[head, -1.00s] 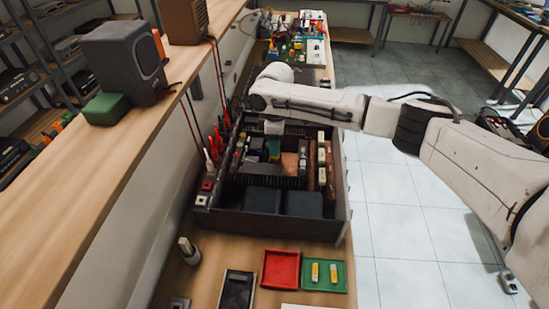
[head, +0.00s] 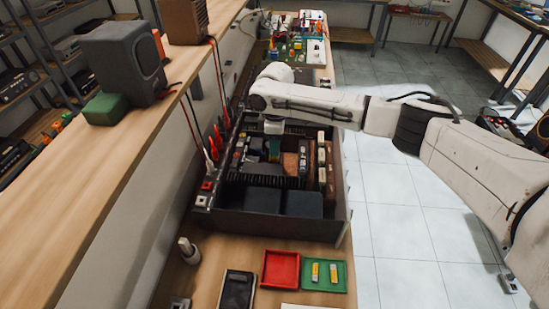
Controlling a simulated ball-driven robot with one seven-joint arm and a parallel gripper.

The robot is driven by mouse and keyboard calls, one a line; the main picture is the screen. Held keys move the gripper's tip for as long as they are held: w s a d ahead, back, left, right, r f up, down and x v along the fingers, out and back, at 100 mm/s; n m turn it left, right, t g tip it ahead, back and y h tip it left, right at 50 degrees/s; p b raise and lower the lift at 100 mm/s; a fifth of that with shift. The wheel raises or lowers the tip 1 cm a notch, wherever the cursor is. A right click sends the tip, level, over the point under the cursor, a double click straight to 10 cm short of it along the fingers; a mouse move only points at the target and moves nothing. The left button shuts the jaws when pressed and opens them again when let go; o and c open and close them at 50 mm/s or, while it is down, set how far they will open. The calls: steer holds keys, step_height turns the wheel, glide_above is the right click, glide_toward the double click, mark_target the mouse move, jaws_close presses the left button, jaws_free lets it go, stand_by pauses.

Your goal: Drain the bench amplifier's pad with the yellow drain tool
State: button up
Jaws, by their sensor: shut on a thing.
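The bench amplifier (head: 278,226) is an open black chassis on the wooden bench, with its parts, dark fins and two dark blocks showing inside. My gripper (head: 273,126) points down over the far part of the chassis. Only its pale upper body shows clearly below my wrist; its fingertips are dark and blurred against the parts. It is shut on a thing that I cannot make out. I cannot pick out the yellow drain tool or the pad. My gripper and arm cover part of the chassis's far end.
Red and black leads (head: 214,140) hang at the chassis's left wall. A red tray (head: 281,285) and a green tray (head: 338,286) with two small yellow-and-white pieces lie in front, beside a dark meter (head: 237,290). A shelf with a speaker (head: 124,62) runs along the left.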

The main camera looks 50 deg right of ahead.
steer(key=shift+f, duration=0.1)
steer(key=shift+r+p, duration=1.95)
steer(key=shift+r, duration=2.15)
